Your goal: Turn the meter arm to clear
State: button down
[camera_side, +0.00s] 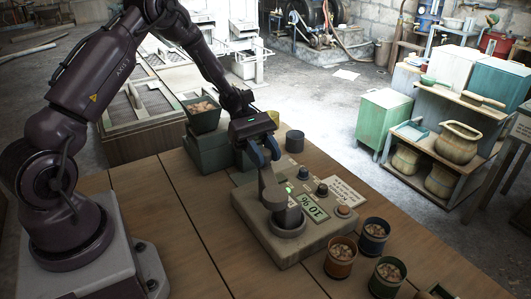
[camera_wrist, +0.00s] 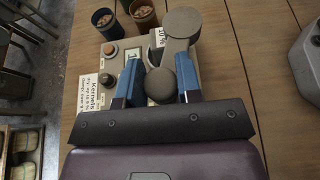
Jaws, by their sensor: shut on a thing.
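The meter (camera_side: 262,232) is a beige box on the wooden table, with a small lit display (camera_side: 315,207), a green light, knobs and a printed label; it also shows in the wrist view (camera_wrist: 113,70). The meter arm (camera_side: 270,190) is a grey crank on a round hub at the meter's front left corner. In the wrist view the crank (camera_wrist: 183,30) runs from its round hub toward a round knob (camera_wrist: 160,88). My gripper (camera_side: 264,157) has its blue fingers shut on that knob, one each side, also in the wrist view (camera_wrist: 160,78). The fingers partly hide the crank's upper end.
Cups of kernels, brown (camera_side: 340,268), blue (camera_side: 374,247) and green (camera_side: 387,285), stand right of the meter. A dark cylinder (camera_side: 294,142) stands behind it. The table left of the meter is clear.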

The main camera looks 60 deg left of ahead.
jog(key=m+g, duration=0.2)
jog(key=g, duration=0.1)
jog(key=m+g+y, duration=0.1)
jog(key=m+g, duration=0.2)
jog(key=shift+a+m+y, duration=0.1)
jog(key=shift+m+y, duration=0.2)
jog(key=m+g+y, duration=0.4)
jog(key=m+g, duration=0.1)
jog(key=shift+m, duration=0.3)
jog(key=shift+a+y, duration=0.1)
jog(key=shift+y, duration=0.2)
jog(key=c, duration=0.8)
grip_release()
jog(key=shift+s, duration=0.1)
jog(key=shift+r, duration=1.4)
jog(key=s+r, duration=0.3)
jog(key=s, duration=0.1)
jog(key=s+d+r, duration=0.1)
jog(key=s+r, duration=0.2)
jog(key=s, duration=0.2)
jog(key=s+r, duration=0.4)
jog(key=s, duration=0.1)
jog(key=shift+d+r, duration=0.1)
jog(key=shift+d, duration=0.2)
